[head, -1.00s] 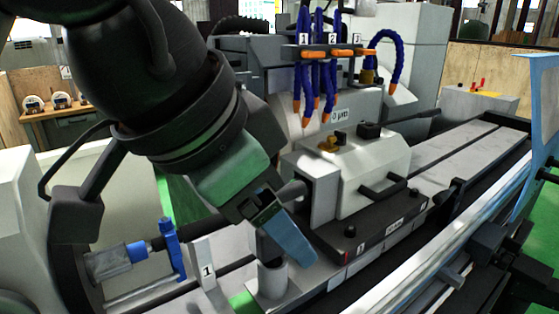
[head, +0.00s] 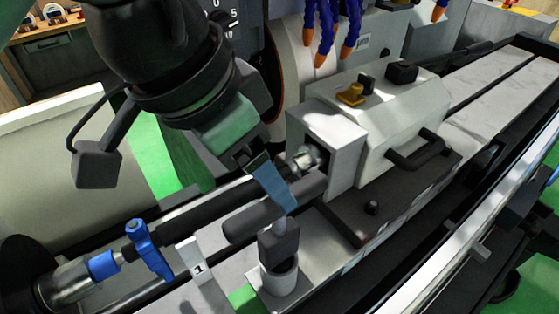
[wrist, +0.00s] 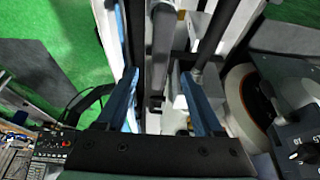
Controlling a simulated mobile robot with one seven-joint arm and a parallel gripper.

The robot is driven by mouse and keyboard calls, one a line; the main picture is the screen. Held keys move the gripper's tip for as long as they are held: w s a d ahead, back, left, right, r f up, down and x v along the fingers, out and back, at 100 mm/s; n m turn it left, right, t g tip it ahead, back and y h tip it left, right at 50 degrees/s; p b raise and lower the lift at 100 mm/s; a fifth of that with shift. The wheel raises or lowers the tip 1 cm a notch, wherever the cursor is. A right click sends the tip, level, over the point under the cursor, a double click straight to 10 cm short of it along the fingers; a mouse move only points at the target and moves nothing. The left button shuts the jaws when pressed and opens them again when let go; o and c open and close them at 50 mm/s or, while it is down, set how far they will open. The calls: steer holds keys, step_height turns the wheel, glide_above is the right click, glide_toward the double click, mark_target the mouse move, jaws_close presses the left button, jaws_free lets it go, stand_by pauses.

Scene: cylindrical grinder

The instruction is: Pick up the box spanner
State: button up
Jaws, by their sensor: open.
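The box spanner (head: 248,224) is a dark tool with a thick crossbar and a short stem, standing upright in a pale round cup (head: 279,281) on the machine's table. My gripper (head: 287,206) is at its crossbar, with a blue finger in front of it and hiding part of it. The head view does not show whether they touch. In the wrist view my two blue fingers (wrist: 161,80) are spread apart. A dark bar (wrist: 161,45) shows between them; I cannot tell if it is the spanner's crossbar.
A dark shaft with a blue clamp (head: 149,250) lies close behind the spanner. A white plate marked 1 (head: 196,262) stands just left of the cup. The white tailstock housing (head: 392,125) is to the right, and the grinding wheel (wrist: 238,92) shows in the wrist view.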

steer(key=shift+w+d+f, duration=0.15)
steer(key=shift+w+f, duration=0.1)
steer(key=shift+f, duration=0.35)
glide_above(277, 245)
steer(key=w, duration=0.2)
steer(key=shift+d+f, duration=0.15)
steer(key=shift+f, duration=2.3)
jaws_close()
steer(key=shift+r, duration=0.1)
